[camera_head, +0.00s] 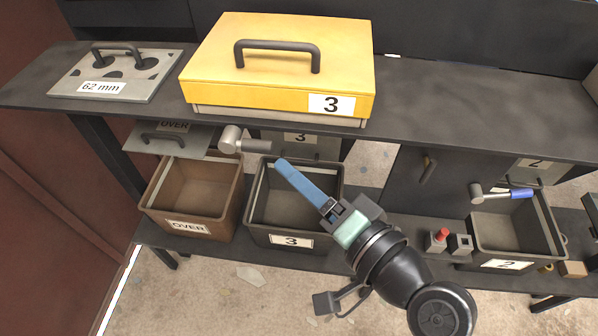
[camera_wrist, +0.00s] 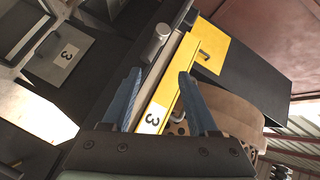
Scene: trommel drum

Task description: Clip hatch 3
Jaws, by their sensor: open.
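The yellow hatch 3 (camera_head: 290,60) is in the head view, with a dark bar handle and a white "3" label on its front edge. It is also in the wrist view (camera_wrist: 172,88), beyond my fingers. A grey clip (camera_head: 231,139) with a round head and short lever sits just below the hatch's front edge, at its left. It shows near the top of the wrist view (camera_wrist: 155,45). My gripper (camera_head: 283,163) is open, its blue fingers apart in the wrist view (camera_wrist: 160,75) with nothing held. Its tips are right of and below the clip, apart in the picture.
Below are a brown OVER bin (camera_head: 190,190) and a dark bin 3 (camera_head: 255,215). A plate marked 62 mm (camera_head: 115,75) lies left of the hatch. At right are bin 2 (camera_head: 510,240), a blue-handled clip (camera_head: 500,193) and a red-button box (camera_head: 438,240).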

